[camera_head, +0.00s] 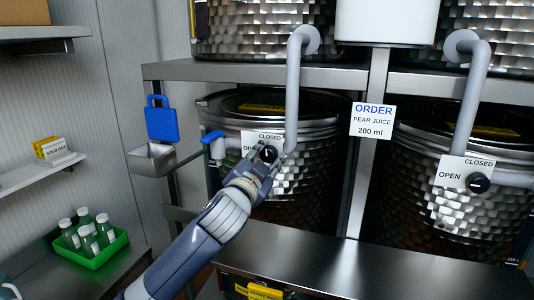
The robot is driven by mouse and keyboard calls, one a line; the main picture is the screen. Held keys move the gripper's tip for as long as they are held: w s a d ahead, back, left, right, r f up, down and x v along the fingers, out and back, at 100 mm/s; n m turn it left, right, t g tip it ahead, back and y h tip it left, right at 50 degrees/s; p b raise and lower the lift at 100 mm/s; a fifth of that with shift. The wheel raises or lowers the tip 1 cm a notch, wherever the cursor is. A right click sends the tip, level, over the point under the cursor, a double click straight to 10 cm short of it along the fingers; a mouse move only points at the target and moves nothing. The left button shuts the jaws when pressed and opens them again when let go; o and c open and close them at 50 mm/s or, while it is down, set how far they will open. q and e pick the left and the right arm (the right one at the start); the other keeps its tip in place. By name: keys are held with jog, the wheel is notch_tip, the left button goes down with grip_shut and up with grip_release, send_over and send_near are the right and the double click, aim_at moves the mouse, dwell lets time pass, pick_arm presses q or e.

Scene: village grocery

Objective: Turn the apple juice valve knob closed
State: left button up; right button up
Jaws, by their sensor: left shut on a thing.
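A black round valve knob (266,153) sits on a white plate (250,138) marked CLOSED and OPEN, at the front of the left steel drum (318,178). My left gripper (260,164) reaches up from below and is shut on this knob, covering part of it and of the plate. The knob's exact angle is hard to tell. I see no apple juice label. My right gripper is not in view.
A sign (373,120) reads ORDER, PEAR JUICE, 200 ml. A blue-handled tap (213,139) is left of the gripped knob, near a small steel basin (152,160). A green tray (92,257) holds several bottles. A steel counter (370,258) runs below the drums.

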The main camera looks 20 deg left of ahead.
pick_arm(q)
jog(key=shift+m, duration=0.6)
jog(key=shift+p, duration=0.3)
jog(key=o, duration=1.1)
jog(key=shift+c, duration=0.2)
jog(key=shift+s, duration=0.1)
jog(key=s, duration=1.2)
jog(key=shift+a+f, duration=0.2)
jog(key=shift+f, duration=0.2)
jog(key=shift+w+f, duration=0.1)
